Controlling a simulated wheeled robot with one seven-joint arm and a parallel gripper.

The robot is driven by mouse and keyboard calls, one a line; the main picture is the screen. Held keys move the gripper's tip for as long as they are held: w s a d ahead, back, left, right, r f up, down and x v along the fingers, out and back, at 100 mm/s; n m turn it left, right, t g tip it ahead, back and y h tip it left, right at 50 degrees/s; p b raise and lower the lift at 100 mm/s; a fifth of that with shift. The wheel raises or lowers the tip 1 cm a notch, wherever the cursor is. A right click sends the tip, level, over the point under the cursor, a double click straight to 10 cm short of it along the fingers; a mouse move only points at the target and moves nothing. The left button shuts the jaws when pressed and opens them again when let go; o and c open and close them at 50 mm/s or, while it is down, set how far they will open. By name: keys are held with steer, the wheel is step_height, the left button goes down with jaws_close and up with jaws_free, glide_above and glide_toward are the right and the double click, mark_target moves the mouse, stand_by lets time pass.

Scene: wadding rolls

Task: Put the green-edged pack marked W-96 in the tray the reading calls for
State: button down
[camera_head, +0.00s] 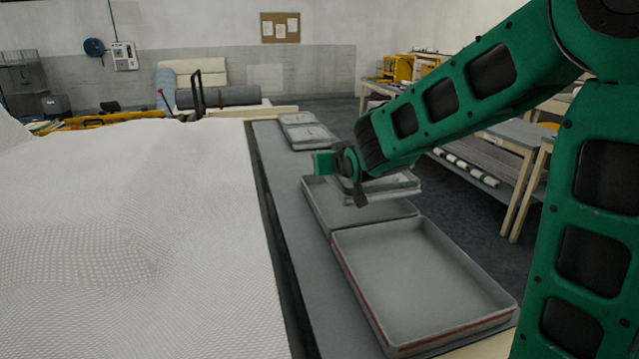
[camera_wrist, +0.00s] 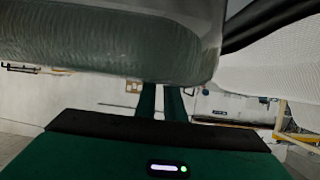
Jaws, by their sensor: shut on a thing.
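A flat, pale pack with a greenish edge (camera_head: 395,184) is held in my gripper (camera_head: 358,188), above the farther grey tray (camera_head: 318,208). No marking on it can be read from here. In the wrist view the pack (camera_wrist: 110,40) fills the upper left as a blurred, translucent grey-green shape, and my gripper (camera_wrist: 162,98) shows below it. The pack and my wrist hide part of the farther tray; the part I see looks empty. The nearer tray (camera_head: 366,306) has a red stripe along its side and is empty. No reading can be made out.
Both trays stand on a long grey bench (camera_head: 290,205). Further back on it lie pale flat packs or a small tray (camera_head: 308,132). A large white sheet of wadding (camera_head: 120,220) fills the left. Tables (camera_head: 520,140) stand at the right behind my arm.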

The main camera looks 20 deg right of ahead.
mark_target(335, 180)
steer(key=x, duration=0.5)
steer(key=shift+w+f, duration=0.15)
steer(key=shift+f, duration=2.3)
steer(key=shift+f, duration=0.6)
steer(key=c, duration=1.8)
jaws_free()
steer(key=shift+c, duration=0.2)
steer(key=shift+r, duration=0.5)
steer(key=v, duration=1.2)
